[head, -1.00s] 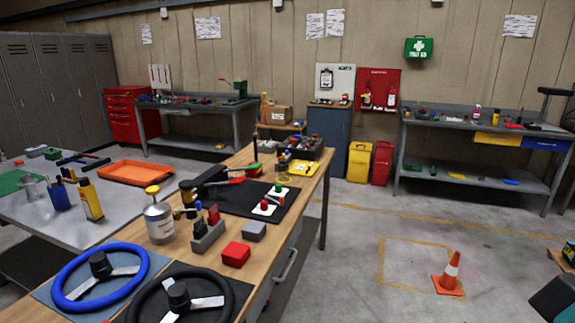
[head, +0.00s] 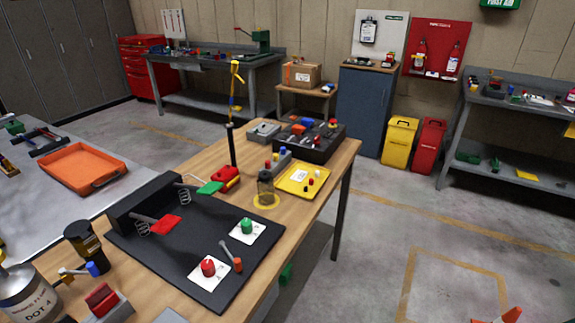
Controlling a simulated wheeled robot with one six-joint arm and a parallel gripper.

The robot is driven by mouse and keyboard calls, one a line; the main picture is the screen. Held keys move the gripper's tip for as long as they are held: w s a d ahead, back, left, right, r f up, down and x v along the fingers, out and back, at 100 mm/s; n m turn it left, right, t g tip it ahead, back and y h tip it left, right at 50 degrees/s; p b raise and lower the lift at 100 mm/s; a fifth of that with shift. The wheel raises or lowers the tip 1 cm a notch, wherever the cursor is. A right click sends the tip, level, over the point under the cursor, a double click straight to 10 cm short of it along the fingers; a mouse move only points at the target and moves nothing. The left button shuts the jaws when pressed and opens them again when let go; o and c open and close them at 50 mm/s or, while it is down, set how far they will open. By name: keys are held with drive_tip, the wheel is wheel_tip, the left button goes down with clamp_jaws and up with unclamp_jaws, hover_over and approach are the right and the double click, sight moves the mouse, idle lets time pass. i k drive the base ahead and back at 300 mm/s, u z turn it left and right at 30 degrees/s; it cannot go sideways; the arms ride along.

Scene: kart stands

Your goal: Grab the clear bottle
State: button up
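A small see-through bottle or jar (head: 265,186) stands upright on the wooden bench (head: 335,165), with a yellow ring around its base. It is beside a yellow tray (head: 303,178), just beyond the black mat. A darker bottle (head: 82,240) with a black cap and a yellowish body stands at the left of the mat; I cannot tell whether it is clear. My gripper is not in view.
The black pedal mat (head: 190,250) holds red and green knobs. A DOT 4 can (head: 28,295) is at the near left.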

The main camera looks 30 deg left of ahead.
sight(265, 181)
drive_tip(key=i, duration=0.6)
drive_tip(key=u, duration=1.55)
drive_tip(key=i, duration=0.6)
drive_tip(key=z, duration=0.15)
